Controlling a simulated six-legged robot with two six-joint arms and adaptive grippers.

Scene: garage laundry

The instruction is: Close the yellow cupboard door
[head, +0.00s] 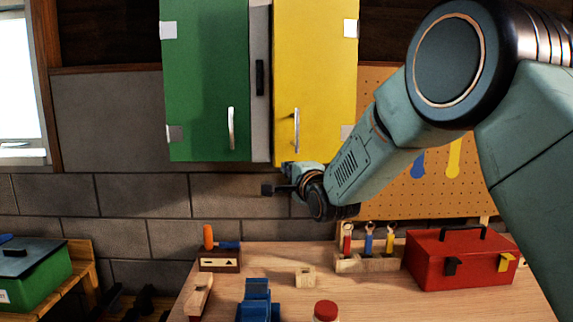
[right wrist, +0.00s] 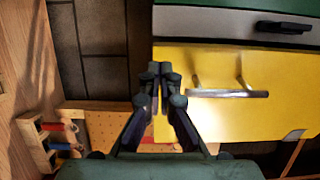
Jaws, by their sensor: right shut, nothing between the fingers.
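The yellow cupboard door (head: 315,80) hangs on the wall, with a silver bar handle (head: 296,130) near its lower left and pale hinges on its right edge. It looks almost flush with the cupboard front; I cannot tell whether a small gap remains. My right gripper (head: 268,189) is just below the door's lower left corner, pointing left, shut and empty. In the right wrist view the closed fingertips (right wrist: 160,70) overlap the edge of the yellow door (right wrist: 220,110); contact is unclear. The door's handle (right wrist: 228,93) is clear of the fingers. My left gripper is not in view.
A green door (head: 205,80) and a grey strip with a dark handle (head: 260,77) are left of the yellow door. Below is a workbench (head: 270,260) with a red toolbox (head: 450,262), a tool rack (head: 367,264) and a blue object (head: 257,300). The block wall left of the gripper is free.

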